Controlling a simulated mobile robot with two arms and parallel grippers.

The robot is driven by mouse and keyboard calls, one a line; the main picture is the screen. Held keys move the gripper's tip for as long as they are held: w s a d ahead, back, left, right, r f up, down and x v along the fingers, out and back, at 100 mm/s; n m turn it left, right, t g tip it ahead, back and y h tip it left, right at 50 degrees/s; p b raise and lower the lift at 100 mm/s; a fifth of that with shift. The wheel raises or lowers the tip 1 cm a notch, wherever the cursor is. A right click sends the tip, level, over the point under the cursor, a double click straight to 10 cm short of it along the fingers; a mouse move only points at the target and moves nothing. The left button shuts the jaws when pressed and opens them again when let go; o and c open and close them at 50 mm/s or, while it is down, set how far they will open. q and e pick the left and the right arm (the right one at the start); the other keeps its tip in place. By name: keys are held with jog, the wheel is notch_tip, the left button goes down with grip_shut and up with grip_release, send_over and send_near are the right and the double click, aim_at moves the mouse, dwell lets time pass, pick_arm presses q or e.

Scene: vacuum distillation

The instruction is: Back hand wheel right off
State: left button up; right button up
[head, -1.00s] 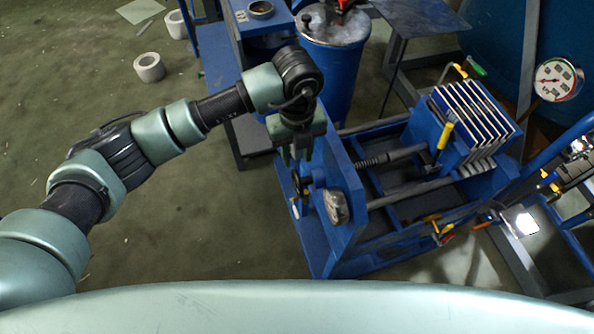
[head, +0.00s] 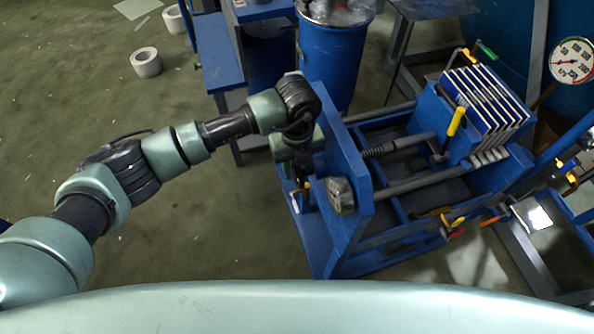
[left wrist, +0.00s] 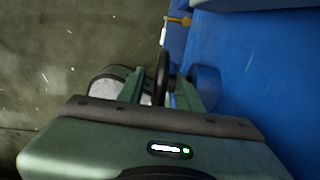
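The press's back hand wheel shows in the left wrist view as a dark rim (left wrist: 162,74), seen edge-on between the fingers of my left gripper (left wrist: 160,92). The two green fingers stand apart, with a visible gap on each side of the rim, so the gripper looks open around it. In the head view my left gripper (head: 302,178) points down at the near end of the blue press frame (head: 350,185), and the wheel is mostly hidden by it. My right gripper is not in view.
Press plates (head: 485,105) stand at the right. A blue drum (head: 330,65) and a blue bench (head: 215,60) are behind. The floor at left is mostly clear.

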pick_arm(q)
jog(key=shift+f, duration=1.25)
grip_shut()
jog(key=shift+f+g+b, duration=0.1)
jog(key=shift+g+b, duration=0.4)
jog(key=shift+g, duration=0.2)
jog(key=shift+g+h+b, duration=0.35)
jog(key=shift+g+h, duration=0.05)
jog(key=shift+g, duration=0.2)
grip_release()
